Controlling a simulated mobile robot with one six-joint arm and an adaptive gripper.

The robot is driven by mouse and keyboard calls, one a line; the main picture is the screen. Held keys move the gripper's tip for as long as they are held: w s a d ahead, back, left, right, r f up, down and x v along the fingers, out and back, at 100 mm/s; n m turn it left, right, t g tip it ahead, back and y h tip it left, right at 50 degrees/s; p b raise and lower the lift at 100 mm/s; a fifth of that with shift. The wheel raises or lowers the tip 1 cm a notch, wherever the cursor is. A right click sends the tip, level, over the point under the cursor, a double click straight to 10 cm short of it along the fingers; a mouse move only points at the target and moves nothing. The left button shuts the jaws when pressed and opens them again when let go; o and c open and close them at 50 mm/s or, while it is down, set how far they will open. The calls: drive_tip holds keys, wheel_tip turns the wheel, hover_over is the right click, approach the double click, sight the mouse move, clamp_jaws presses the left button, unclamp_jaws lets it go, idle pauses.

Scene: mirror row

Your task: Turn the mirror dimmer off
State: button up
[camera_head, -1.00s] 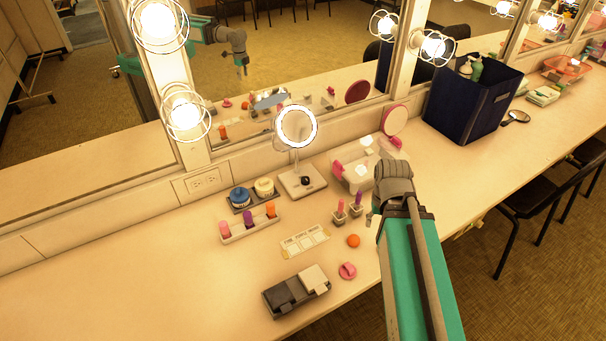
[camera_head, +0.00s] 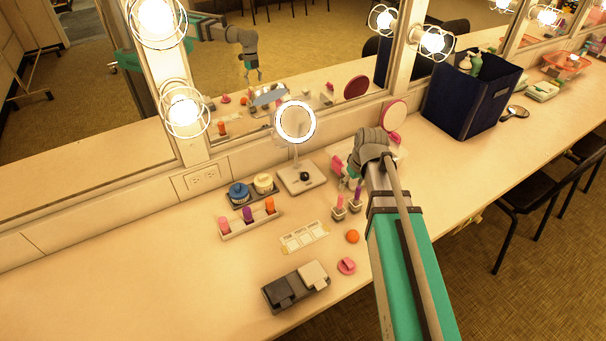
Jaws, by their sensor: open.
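The lit round mirror (camera_head: 295,122) stands upright on a white square base (camera_head: 291,181) near the wall. Its ring glows white. My gripper (camera_head: 350,184) is to the right of the base, above the counter, beside the nail polish bottles. It is apart from the knob. The fingers are small here and partly hidden behind my wrist; they look open and empty. My arm and gripper also show reflected in the large wall mirror (camera_head: 300,60).
Two small bottles (camera_head: 338,208) stand close below my gripper. A clear case lies partly hidden behind my wrist. An orange ball (camera_head: 352,236) and palette (camera_head: 296,288) lie in front. The left counter is clear.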

sight(305, 174)
drive_tip(key=w+a+r+n+t+y, duration=0.1)
drive_tip(key=w+a+n, duration=0.4)
drive_tip(key=w+a, duration=0.5)
drive_tip(key=shift+w+a+n+y, duration=0.3)
drive_tip(key=shift+w+n+y, duration=0.15)
drive_tip(key=shift+w, duration=0.3)
drive_tip(key=b+x, duration=1.2)
drive_tip(key=x, duration=0.1)
drive_tip(key=shift+w+a+f+b, duration=0.15)
drive_tip(key=shift+f+b, duration=0.1)
drive_tip(key=shift+b, duration=0.05)
